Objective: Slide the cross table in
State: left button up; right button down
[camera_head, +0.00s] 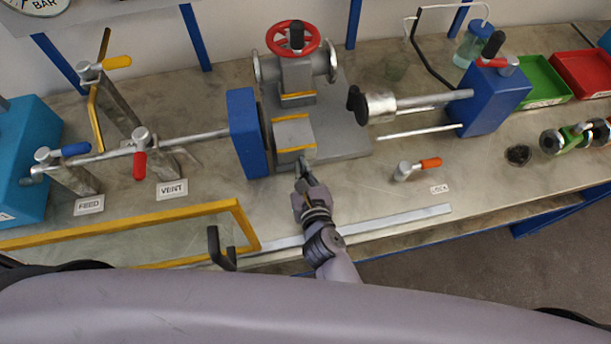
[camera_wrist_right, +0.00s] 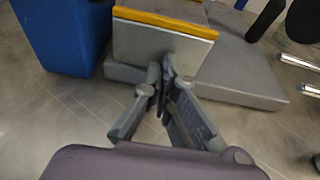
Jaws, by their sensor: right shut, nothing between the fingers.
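The cross table appears to be the grey block with yellow edge strips (camera_head: 293,134), on a grey base plate (camera_head: 348,140) on the bench. In the right wrist view the block's front face (camera_wrist_right: 150,45) fills the upper middle, with a yellow strip along its top edge. My right gripper (camera_head: 302,166) is shut and empty, its fingertips at the front face of the block. In the wrist view the closed fingertips (camera_wrist_right: 166,75) overlap the lower part of that face; I cannot tell whether they touch it. My left gripper is not in view.
A blue block (camera_head: 247,132) stands left of the cross table. A flanged valve with a red handwheel (camera_head: 293,38) stands behind it. A blue housing with a spindle (camera_head: 495,95) is at the right. A yellow-framed panel (camera_head: 130,235) and a red-handled lever (camera_head: 140,160) lie left of my arm.

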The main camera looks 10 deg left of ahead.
jog(key=shift+s+d+r, duration=0.1)
jog(key=shift+s, duration=0.15)
jog(key=v, duration=1)
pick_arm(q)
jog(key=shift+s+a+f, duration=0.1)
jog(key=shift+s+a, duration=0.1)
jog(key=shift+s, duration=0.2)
pick_arm(e)
jog(key=shift+s+d+r, duration=0.2)
jog(key=shift+s, duration=0.45)
